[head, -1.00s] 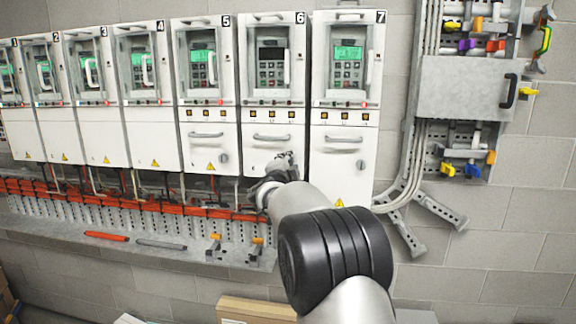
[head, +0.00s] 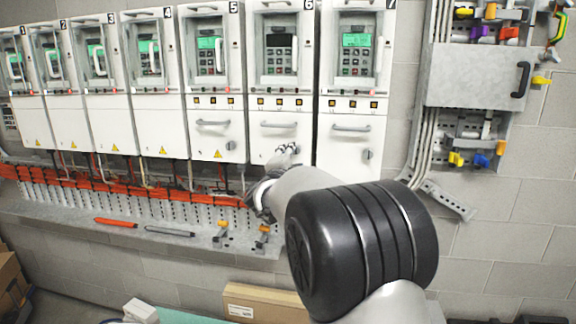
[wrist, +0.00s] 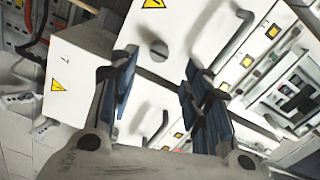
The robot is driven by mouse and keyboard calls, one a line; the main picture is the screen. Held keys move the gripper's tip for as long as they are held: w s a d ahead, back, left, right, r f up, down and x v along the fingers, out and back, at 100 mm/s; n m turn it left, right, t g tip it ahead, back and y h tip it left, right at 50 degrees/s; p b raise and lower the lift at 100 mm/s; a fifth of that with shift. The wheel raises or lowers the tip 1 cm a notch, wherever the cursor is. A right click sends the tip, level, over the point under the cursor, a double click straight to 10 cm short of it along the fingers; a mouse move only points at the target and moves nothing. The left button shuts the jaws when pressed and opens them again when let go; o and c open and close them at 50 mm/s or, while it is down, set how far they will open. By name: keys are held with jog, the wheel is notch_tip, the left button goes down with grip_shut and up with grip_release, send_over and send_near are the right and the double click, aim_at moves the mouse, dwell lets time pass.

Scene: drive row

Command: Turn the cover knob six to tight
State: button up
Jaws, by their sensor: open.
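The cover of drive six (head: 262,145) is a white lower panel with a bar handle (head: 278,125), under a dark screen. In the wrist view, a round grey knob (wrist: 158,48), apparently cover knob six, sits near a yellow warning triangle. Its turn angle is too small to read. In the head view my gripper hides this knob. My gripper (head: 287,150) is at the lower right of cover six. In the wrist view its dark blue fingers (wrist: 160,85) are spread, with the knob seen beyond the gap between them. The fingers do not visibly touch it.
Cover five (head: 215,140) and cover seven (head: 345,150) flank cover six, each with a handle and a knob. An orange cable run (head: 120,185) and a grey ledge (head: 120,228) with tools lie below. A grey wall box (head: 470,75) stands at the right.

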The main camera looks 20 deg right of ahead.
jog(key=v, duration=0.5)
dwell(0.3)
jog(key=s+a+f+n+g+y, duration=0.2)
jog(key=s+a+n+y, duration=0.8)
jog(key=s+a+n, duration=0.45)
jog(key=s+f+n+g, duration=0.3)
jog(key=s+f, duration=0.4)
jog(key=s, duration=0.8)
jog(key=s+a+f+n+g, duration=0.1)
jog(key=s+f+n+g, duration=0.3)
jog(key=s+f, duration=0.4)
jog(key=s+g, duration=0.1)
jog(key=s, duration=0.5)
jog(key=shift+s, duration=0.35)
jog(key=shift+a, duration=0.1)
